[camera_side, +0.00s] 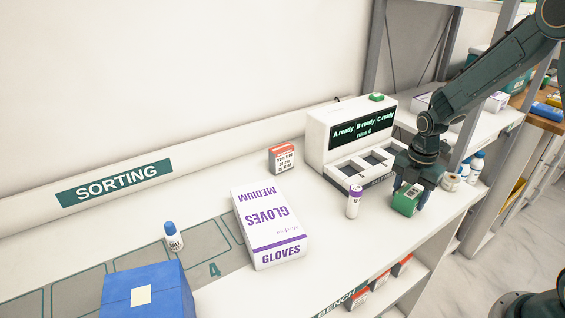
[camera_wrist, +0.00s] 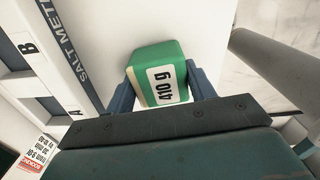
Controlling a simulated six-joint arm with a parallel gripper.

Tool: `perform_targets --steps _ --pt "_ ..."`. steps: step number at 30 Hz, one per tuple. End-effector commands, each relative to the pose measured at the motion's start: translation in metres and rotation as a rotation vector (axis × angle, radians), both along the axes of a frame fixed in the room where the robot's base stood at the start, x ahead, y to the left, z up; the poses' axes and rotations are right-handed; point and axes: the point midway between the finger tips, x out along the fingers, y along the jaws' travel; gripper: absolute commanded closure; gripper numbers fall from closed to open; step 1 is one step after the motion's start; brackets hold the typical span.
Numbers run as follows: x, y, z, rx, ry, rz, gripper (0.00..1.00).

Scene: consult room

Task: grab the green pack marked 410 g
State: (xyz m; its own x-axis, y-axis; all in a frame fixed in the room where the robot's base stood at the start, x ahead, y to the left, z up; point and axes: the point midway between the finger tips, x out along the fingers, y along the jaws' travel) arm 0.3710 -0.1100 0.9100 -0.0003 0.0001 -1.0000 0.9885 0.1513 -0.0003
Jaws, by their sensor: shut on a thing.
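I cannot tell whether the pack touches the bench.
A white machine (camera_side: 325,130) with a display and slots stands behind the pack. A purple-capped tube (camera_side: 354,203) stands just left of the pack. A gloves box (camera_side: 270,225), a red-topped box (camera_side: 282,158) and a blue box (camera_side: 150,292) are farther left. A shelf post (camera_wrist: 275,65) is close at right.

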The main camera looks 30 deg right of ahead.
Motion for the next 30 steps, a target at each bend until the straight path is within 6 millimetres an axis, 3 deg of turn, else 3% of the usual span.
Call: perform_targets --steps 8,14,30 --pt "0.001 0.000 0.014 -0.001 -0.004 0.000 0.82" --pt "0.002 0.000 0.038 -0.002 -0.007 0.000 0.82" --pt "0.001 0.000 0.150 -0.002 -0.007 0.000 0.82"
